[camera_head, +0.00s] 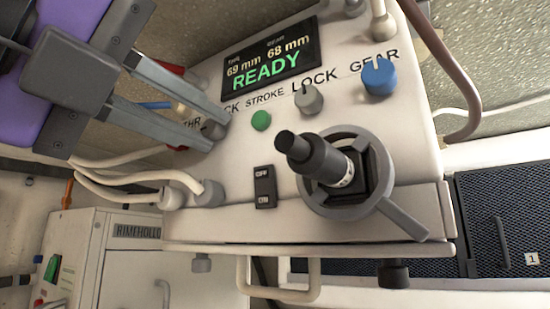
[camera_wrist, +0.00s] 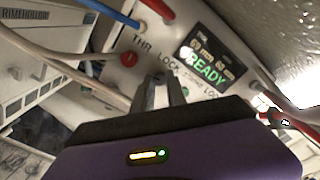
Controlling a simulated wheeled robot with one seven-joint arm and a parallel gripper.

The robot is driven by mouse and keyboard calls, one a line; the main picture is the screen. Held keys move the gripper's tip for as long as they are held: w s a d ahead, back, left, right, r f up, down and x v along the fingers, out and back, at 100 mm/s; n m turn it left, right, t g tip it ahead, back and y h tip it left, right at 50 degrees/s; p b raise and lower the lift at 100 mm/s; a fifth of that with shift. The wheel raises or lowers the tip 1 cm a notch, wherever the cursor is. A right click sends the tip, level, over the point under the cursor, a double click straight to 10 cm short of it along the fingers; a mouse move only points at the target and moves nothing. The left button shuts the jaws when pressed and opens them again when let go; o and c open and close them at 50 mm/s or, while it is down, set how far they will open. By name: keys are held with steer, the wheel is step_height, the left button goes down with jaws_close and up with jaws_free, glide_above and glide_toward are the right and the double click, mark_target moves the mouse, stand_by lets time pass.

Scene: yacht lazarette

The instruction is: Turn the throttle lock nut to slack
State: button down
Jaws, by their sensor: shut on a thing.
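A white control box (camera_head: 325,125) fills the middle of the head view. My gripper (camera_head: 217,132) comes in from the upper left, its two grey fingers closed on a small grey nut (camera_head: 211,128) beside the partly covered THR LOCK label. The fingers hide most of the nut, so its turn angle cannot be read. In the wrist view my gripper (camera_wrist: 165,92) points at the panel just below the THR LOCK label (camera_wrist: 157,53). The display (camera_head: 270,60) reads 69 mm and 68 mm, with READY in green.
Right of the nut are a green button (camera_head: 261,121), a grey LOCK knob (camera_head: 309,99) and a blue GEAR knob (camera_head: 379,76). A black lever (camera_head: 315,155) with a grey collar and handle juts out lower right. Cables (camera_head: 120,178) run close below my gripper.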

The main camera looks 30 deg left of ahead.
steer(key=shift+r, duration=0.1)
steer(key=c, duration=1.3)
jaws_free()
steer(key=shift+c, duration=0.2)
steer(key=shift+s, duration=0.1)
steer(key=s+b, duration=0.2)
steer(key=s, duration=0.5)
steer(key=shift+s+a, duration=0.3)
steer(key=shift+a, duration=0.05)
